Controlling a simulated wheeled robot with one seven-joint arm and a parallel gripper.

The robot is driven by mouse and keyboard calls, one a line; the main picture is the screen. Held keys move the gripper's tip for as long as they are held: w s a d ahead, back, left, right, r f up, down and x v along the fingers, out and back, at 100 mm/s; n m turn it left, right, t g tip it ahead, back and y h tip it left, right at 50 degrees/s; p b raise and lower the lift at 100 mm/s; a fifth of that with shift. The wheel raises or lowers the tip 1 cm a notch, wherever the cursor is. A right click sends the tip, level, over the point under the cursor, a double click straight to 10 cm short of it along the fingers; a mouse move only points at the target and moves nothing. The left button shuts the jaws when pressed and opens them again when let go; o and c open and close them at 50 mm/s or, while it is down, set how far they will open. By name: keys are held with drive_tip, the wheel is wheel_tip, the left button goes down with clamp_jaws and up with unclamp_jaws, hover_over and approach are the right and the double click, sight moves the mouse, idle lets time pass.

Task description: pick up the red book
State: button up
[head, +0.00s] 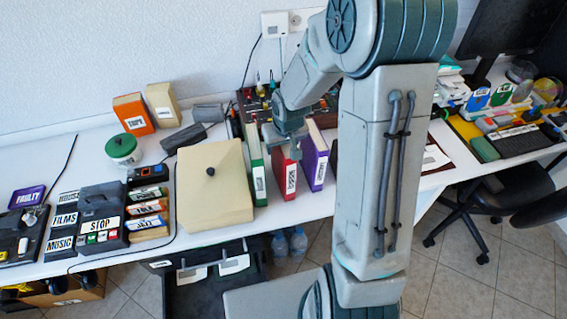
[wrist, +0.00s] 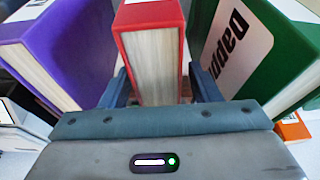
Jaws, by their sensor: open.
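The red book (head: 287,175) stands upright on the white table, between a green book (head: 257,168) on its left and a purple book (head: 314,160) on its right. My gripper (head: 286,150) is over the red book, reaching down from above. In the wrist view the red book (wrist: 152,50) stands between my two open fingers (wrist: 160,88), one at each side of it. Whether the fingers touch its covers I cannot tell. The purple book (wrist: 70,50) and the green book (wrist: 262,50) flank it closely in the wrist view.
A cream box (head: 213,185) with a dark knob lies left of the green book. An orange box (head: 133,113) and a lidded green-and-white pot (head: 122,149) stand farther left. A dark panel with coloured knobs (head: 262,104) is behind the books. The table's front edge is close.

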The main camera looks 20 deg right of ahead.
drive_tip(key=shift+f+b, duration=0.25)
drive_tip(key=shift+b, duration=0.05)
drive_tip(key=shift+c, duration=0.3)
clamp_jaws()
idle(1.5)
